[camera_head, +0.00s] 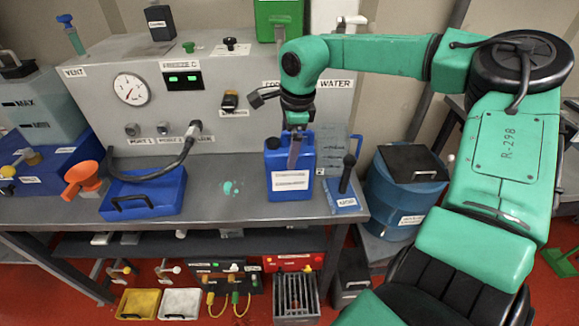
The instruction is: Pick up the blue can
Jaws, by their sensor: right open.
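The blue can (290,183) stands upright on the grey bench near its front edge, with a white label on its front. My right gripper (295,150) points down at the can's top from above, and its arm comes in from the right. The gripper is open. A narrow finger shows in front of the can's upper part and hides some of its top and handle. I cannot tell whether the fingers touch the can. My left gripper is out of view.
A blue block with a black lever (346,187) stands close on the can's right. A grey panel with a gauge (131,89) rises behind. The bench between tray and can is mostly clear.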

